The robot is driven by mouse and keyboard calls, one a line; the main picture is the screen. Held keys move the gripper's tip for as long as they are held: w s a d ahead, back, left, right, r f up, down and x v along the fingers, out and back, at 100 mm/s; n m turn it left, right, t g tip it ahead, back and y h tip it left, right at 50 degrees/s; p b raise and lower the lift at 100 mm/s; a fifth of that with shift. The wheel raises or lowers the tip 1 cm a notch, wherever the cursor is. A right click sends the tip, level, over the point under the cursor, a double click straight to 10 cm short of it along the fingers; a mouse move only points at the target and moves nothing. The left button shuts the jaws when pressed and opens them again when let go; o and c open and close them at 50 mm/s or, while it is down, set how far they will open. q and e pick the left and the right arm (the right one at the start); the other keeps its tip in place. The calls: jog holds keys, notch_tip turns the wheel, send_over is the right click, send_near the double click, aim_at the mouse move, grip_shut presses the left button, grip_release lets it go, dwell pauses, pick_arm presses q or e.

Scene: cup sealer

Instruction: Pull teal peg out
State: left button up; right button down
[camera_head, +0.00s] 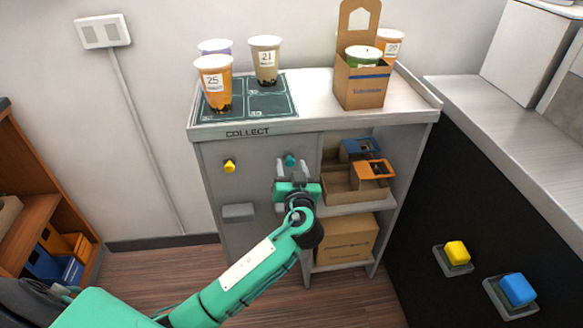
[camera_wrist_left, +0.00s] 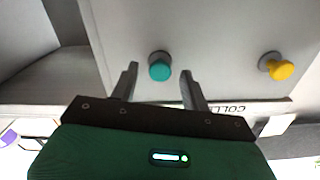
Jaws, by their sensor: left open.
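The teal peg (camera_head: 290,159) sticks out of the grey cabinet front below the COLLECT label, right of a yellow peg (camera_head: 229,166). My left gripper (camera_head: 292,172) is open in front of the cabinet, its fingers pointing at the teal peg. In the left wrist view the teal peg (camera_wrist_left: 160,66) shows just beyond and between the two fingertips (camera_wrist_left: 159,72), and I see no contact. The yellow peg (camera_wrist_left: 277,67) is outside the fingers, to the right there. My right gripper is not in view.
Cups (camera_head: 214,84) stand on a dark mat (camera_head: 272,101) on the cabinet top, beside a cardboard carrier (camera_head: 362,88). A grey block (camera_head: 238,212) juts from the cabinet front at lower left. Shelves with boxes (camera_head: 346,239) are on the right.

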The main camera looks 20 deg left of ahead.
pick_arm(q)
jog(key=shift+c, duration=0.5)
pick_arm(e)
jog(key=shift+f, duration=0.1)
